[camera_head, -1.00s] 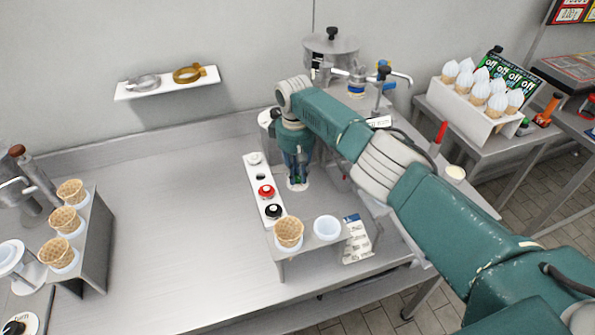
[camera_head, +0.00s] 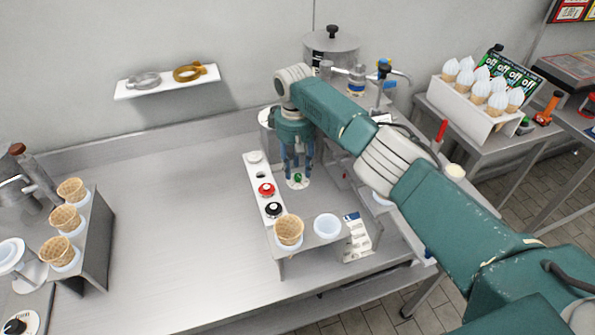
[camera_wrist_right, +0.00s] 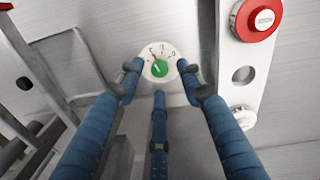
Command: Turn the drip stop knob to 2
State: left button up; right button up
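The green drip stop knob (camera_head: 297,178) sits on a small round white dial plate (camera_head: 304,185) on the steel table. In the right wrist view the knob (camera_wrist_right: 159,68) is centred on the dial (camera_wrist_right: 148,78), with small figures along its upper edge. A mark on the knob slants to the upper left, seemingly towards the leftmost figure, which is hard to read. My right gripper (camera_head: 297,172) points down over the knob. In the right wrist view its blue fingers (camera_wrist_right: 160,80) are spread around the knob, with visible gaps. My left gripper is not in view.
A white panel (camera_head: 254,180) with red (camera_head: 266,190) and black (camera_head: 273,210) buttons stands just left of the dial. The table's left-middle is clear.

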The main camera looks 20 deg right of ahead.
aim_at(296, 176)
notch_tip(296, 176, up, 10)
jog(key=shift+a+f, duration=0.15)
dwell(0.4)
